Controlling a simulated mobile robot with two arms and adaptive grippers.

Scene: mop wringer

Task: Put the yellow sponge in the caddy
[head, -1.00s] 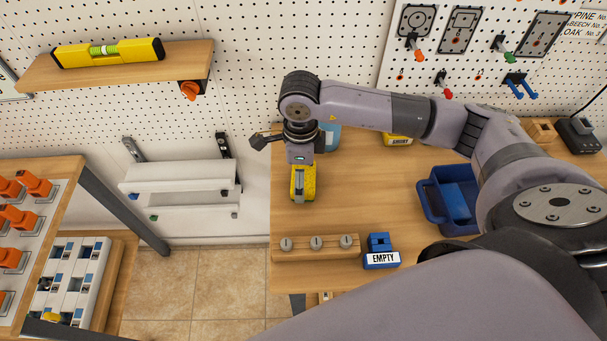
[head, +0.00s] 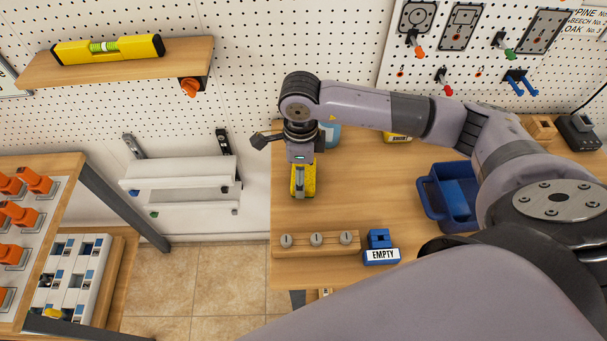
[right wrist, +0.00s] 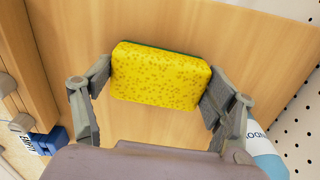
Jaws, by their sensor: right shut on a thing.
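The yellow sponge (head: 310,180), with a green underside edge, is at the left part of the workbench. My right gripper (head: 302,178) points down over it and is shut on it. In the right wrist view the sponge (right wrist: 158,77) sits between the two fingers, gripped at its short ends. I cannot tell whether it touches the bench or is just above it. A blue open-topped bin (head: 433,201), which looks like the caddy, stands on the bench to the right, partly hidden by my right arm. My left gripper is not in view.
A wooden block with several round knobs (head: 316,240) and a blue holder marked EMPTY (head: 381,256) stand at the bench's front edge. A light blue container (head: 331,135) is behind the gripper. The bench (head: 370,185) is clear between sponge and bin.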

